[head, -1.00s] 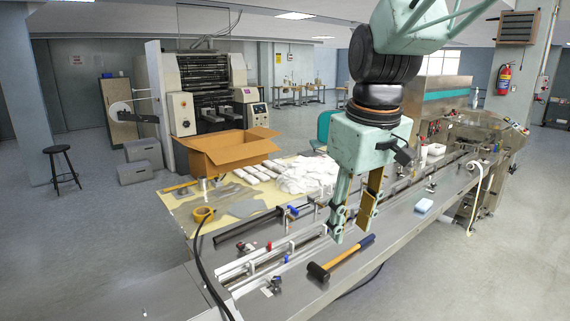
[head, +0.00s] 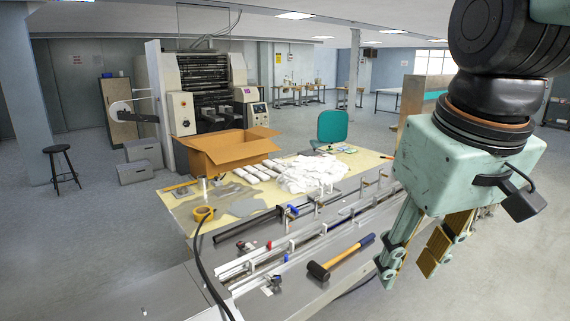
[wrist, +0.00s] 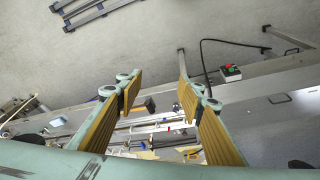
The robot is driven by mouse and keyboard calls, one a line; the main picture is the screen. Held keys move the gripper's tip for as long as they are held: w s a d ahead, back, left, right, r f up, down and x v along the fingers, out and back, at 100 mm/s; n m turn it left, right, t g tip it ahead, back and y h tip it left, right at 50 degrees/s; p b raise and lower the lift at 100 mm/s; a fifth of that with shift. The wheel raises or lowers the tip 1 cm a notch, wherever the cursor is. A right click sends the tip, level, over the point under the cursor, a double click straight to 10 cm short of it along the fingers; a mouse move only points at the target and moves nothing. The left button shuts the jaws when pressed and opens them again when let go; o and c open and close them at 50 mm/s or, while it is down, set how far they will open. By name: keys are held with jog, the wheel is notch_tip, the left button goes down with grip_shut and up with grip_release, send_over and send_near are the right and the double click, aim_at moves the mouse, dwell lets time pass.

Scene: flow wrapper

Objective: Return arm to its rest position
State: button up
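My gripper (head: 408,262) is at the right of the head view, raised over the near edge of the flow wrapper's metal bed (head: 290,292). Its two fingers are apart with nothing between them. The wrist view also shows the gripper (wrist: 158,88) with its tan-padded fingers spread and a clear gap. A hammer (head: 341,257) with a black head and a wooden and blue handle lies on the bed, left of and apart from the gripper.
A black cable (head: 201,268) hangs at the front. Grey floor (head: 490,285) is free at right. A button box (wrist: 231,72) shows in the wrist view.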

jog(key=s+d+f+m, duration=0.2)
jog(key=s, duration=0.9)
jog(key=shift+s+f+t, duration=0.2)
jog(key=shift+s+t, duration=0.2)
